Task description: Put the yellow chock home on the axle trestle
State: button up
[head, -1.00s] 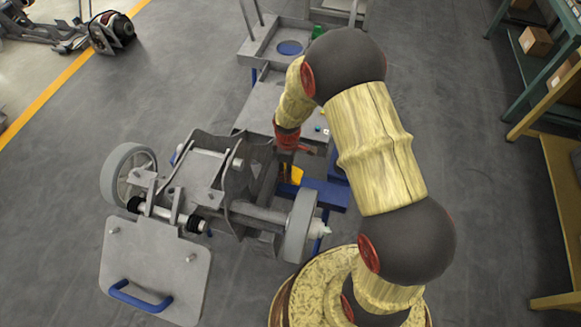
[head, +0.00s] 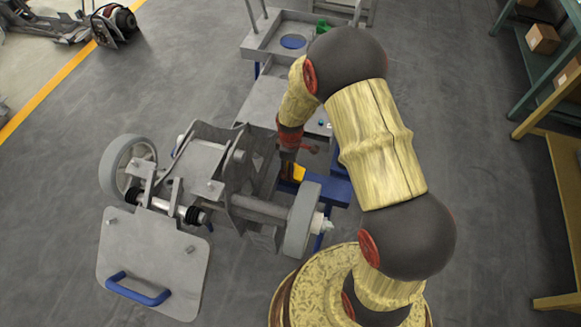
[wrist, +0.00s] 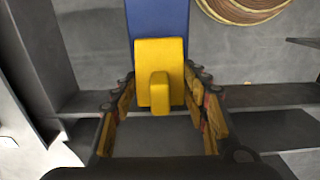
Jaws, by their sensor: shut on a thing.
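The yellow chock (wrist: 150,55) is a block with a raised grip tab, seen between the fingers in the wrist view. My gripper (wrist: 160,82) is shut on it. In the head view my gripper (head: 290,166) points down just left of the blue trestle, and only a small part of the chock (head: 299,173) shows. The blue axle trestle (head: 332,190) stands beside the right wheel. Its flat blue top (wrist: 158,18) also shows just beyond the chock in the wrist view. I cannot tell whether the chock touches it.
A grey chassis with an axle, a left wheel (head: 128,166) and a right wheel (head: 302,220) stands close left of my gripper. A grey panel with a blue handle (head: 138,290) lies in front. A grey tray bench (head: 275,55) is behind. Shelves (head: 545,75) line the right.

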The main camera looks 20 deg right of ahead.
jog(key=shift+f+b, duration=0.45)
jog(key=shift+f, duration=0.55)
dwell(0.7)
jog(key=o, duration=1.4)
notch_tip(320, 180, up, 12)
